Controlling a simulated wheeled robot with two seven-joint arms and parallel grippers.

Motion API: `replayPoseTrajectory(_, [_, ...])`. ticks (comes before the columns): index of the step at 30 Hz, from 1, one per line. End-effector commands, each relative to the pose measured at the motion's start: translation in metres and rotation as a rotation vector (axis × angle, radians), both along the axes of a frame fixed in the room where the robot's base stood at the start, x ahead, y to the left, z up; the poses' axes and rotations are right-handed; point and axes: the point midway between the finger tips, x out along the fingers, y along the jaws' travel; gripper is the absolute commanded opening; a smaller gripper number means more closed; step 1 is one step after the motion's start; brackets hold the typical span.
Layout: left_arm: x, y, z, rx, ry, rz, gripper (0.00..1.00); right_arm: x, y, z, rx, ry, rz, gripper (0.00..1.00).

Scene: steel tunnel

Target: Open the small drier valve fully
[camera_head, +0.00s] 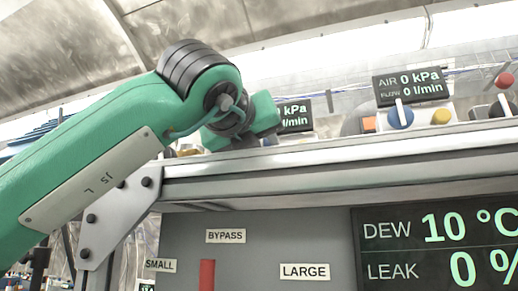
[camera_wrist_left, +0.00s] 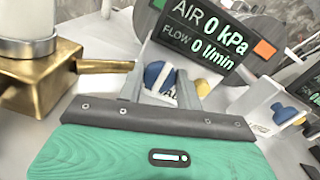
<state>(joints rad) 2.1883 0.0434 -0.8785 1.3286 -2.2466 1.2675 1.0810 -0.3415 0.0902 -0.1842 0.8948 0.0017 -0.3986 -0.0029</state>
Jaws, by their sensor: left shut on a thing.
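In the wrist view my left gripper (camera_wrist_left: 161,80) has its two grey fingers on either side of a blue round knob (camera_wrist_left: 157,73), which sits on a white box below a display. The gripper is shut on this knob; the exact contact is partly hidden by the fingers. In the head view my left arm's green wrist covers the knob and fingers. A "SMALL" label (camera_head: 160,265) is on the grey panel at the lower left, with a red upright bar (camera_head: 207,274) to its right. Which part is the small drier valve is not clear. My right gripper is not in view.
A brass block (camera_wrist_left: 36,88) with a white cylinder stands left of the gripper. A display (camera_wrist_left: 213,32) reads AIR 0 kPa, FLOW 0 l/min. A lower display (camera_head: 440,248) reads DEW 10 °C, LEAK 0 %. A metal shelf edge (camera_head: 330,158) runs below my left wrist.

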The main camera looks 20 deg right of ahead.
Motion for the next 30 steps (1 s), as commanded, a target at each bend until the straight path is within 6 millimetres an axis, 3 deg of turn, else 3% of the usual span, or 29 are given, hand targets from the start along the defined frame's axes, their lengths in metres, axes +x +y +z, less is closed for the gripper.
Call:
replayPoseTrajectory(5, [0.000,0.000,0.001,-0.001,0.002,0.000,0.12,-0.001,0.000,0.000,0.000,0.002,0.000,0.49])
replayPoseTrajectory(6, [0.000,0.000,0.001,0.000,0.001,0.000,0.43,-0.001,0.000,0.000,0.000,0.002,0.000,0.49])
replayPoseTrajectory(9, [0.000,0.000,0.000,0.000,0.001,0.000,0.57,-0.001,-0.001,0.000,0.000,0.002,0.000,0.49])
replayPoseTrajectory(20, [-0.006,0.003,-0.001,0.001,-0.001,-0.001,0.57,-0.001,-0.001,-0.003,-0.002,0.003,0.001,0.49])
replayPoseTrajectory(23, [-0.017,0.012,-0.002,0.000,-0.004,0.000,0.57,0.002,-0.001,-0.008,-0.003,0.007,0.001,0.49])
replayPoseTrajectory(30, [-0.058,0.039,-0.002,0.000,-0.002,0.000,0.57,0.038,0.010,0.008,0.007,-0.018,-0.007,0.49])
